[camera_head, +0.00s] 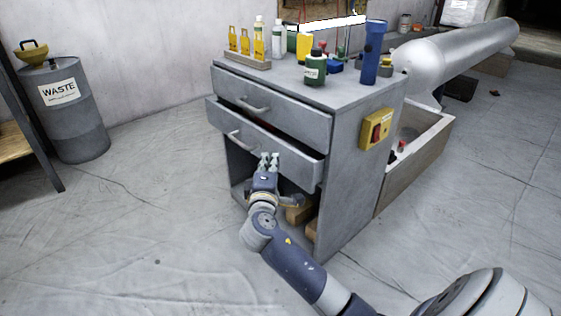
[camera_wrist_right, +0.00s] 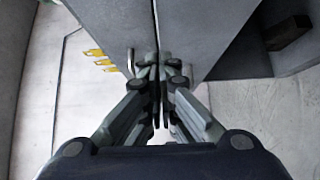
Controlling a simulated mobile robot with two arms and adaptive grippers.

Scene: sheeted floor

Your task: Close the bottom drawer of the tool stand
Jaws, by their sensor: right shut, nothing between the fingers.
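The grey tool stand (camera_head: 348,192) has two drawers above an open lower space. The top drawer (camera_head: 275,104) looks shut. The bottom drawer (camera_head: 262,143) is partly pulled out, with a dark gap showing over its front; its bar handle (camera_head: 240,141) is left of my right gripper. My right gripper (camera_head: 269,160) is shut and empty, with its fingertips at the bottom drawer's front, right of the handle. In the right wrist view the closed fingers (camera_wrist_right: 158,68) point at a grey panel; contact cannot be told for sure. My left gripper is out of view.
Bottles, yellow tools (camera_head: 246,41) and a blue flashlight (camera_head: 373,52) stand on the top. A yellow switch box (camera_head: 377,129) is on the stand's side. A waste drum (camera_head: 75,117) stands far left. The floor left of the stand is clear.

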